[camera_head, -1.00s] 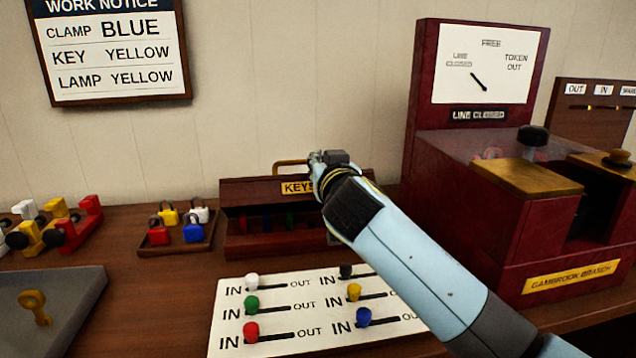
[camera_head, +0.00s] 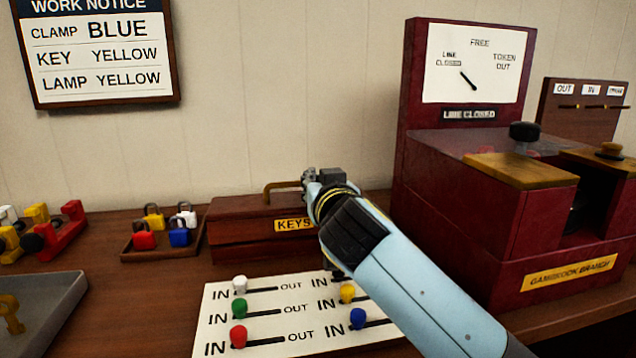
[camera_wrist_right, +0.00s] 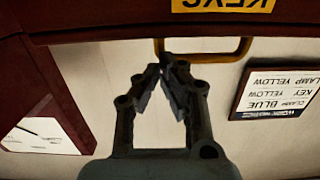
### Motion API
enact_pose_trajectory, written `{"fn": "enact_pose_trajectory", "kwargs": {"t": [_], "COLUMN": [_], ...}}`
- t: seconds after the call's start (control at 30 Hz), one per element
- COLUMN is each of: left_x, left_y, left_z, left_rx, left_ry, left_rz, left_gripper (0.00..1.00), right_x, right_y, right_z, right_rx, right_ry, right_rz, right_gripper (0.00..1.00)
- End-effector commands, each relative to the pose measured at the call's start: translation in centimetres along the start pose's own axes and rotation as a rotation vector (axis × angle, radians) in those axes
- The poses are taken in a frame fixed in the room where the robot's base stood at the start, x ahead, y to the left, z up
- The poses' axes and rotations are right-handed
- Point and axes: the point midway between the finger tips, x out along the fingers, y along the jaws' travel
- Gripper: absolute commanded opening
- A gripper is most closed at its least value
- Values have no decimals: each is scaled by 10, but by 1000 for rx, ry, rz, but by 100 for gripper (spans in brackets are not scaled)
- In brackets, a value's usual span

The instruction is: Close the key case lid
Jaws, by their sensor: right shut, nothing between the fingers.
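The key case (camera_head: 235,238) is a dark red wooden box with a yellow KEYS label on its lid (camera_head: 240,208). In the head view the lid lies down over the box, and no keys inside show. A brass handle (camera_head: 283,187) stands up at the lid's back edge; it also shows in the right wrist view (camera_wrist_right: 205,57). My right gripper (camera_head: 308,178) is shut and empty above the lid's right part, at the handle's right end. In the wrist view its fingertips (camera_wrist_right: 165,68) overlap the handle; I cannot tell whether they touch. My left gripper is not in view.
A maroon token machine (camera_head: 470,190) stands close on the right. A lever board (camera_head: 262,300) with coloured knobs lies in front. A tray of padlocks (camera_head: 160,248) is left of the case, with coloured clamps (camera_head: 65,230) farther left. A grey tray (camera_head: 60,290) holds a yellow key.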

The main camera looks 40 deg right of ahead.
Motion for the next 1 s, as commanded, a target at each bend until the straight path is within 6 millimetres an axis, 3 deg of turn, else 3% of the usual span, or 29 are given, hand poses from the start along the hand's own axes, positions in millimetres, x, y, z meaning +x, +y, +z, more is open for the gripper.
{"fn": "enact_pose_trajectory", "kwargs": {"t": [0.23, 0.63, 1.0], "left_x": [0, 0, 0], "left_y": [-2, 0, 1], "left_z": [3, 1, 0], "left_rx": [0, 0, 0], "left_ry": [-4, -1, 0], "left_rz": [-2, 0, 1], "left_gripper": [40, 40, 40], "right_x": [-7, -69, -75], "right_y": [0, 0, 0], "right_z": [0, 1, 0], "right_rx": [1, 2, 0], "right_ry": [0, -2, 0], "right_rz": [-1, 0, 0], "right_gripper": [0, 0, 0]}}
